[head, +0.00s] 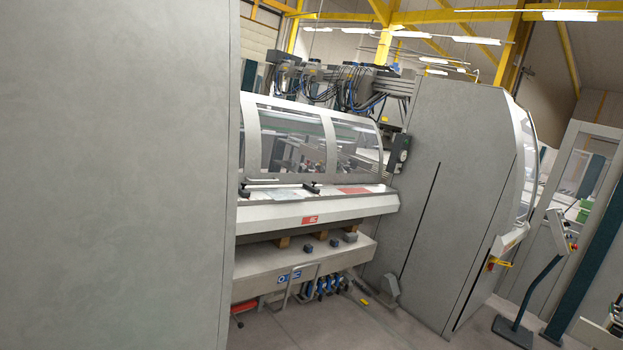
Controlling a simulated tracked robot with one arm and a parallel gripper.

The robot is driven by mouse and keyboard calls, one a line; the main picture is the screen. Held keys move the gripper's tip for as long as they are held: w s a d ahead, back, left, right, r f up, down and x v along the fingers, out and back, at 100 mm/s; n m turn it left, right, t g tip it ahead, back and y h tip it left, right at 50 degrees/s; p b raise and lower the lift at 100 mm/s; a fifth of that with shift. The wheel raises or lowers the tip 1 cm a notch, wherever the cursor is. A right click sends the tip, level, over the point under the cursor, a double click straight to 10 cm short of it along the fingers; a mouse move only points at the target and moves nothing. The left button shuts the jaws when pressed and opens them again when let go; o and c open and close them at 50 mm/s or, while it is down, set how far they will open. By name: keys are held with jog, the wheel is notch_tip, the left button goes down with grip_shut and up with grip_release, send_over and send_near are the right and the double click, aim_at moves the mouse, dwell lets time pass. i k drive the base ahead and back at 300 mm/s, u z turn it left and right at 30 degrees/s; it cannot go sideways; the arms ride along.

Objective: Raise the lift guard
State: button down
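The lift guard (328,145) is a pale curved frame with clear windows, across the front of the bending machine. Its lower edge sits close above the white front table (320,211), so it looks down. A pale bar with black ends (283,186) runs along the guard's lower edge, left of the middle. The guard's left end is hidden behind a large grey panel. My gripper is not in view, so its distance from the guard does not show.
The large grey panel (115,180) fills the left side, close to me. A tall grey cabinet (445,190) stands right of the guard. A control stand (540,275) is at far right. Beneath the table is a grey ledge (300,262). Bare floor (310,325) shows in front.

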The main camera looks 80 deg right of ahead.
aim_at(251, 174)
jog(key=z, duration=2.25)
jog(key=i, duration=4.1)
jog(key=z, duration=0.15)
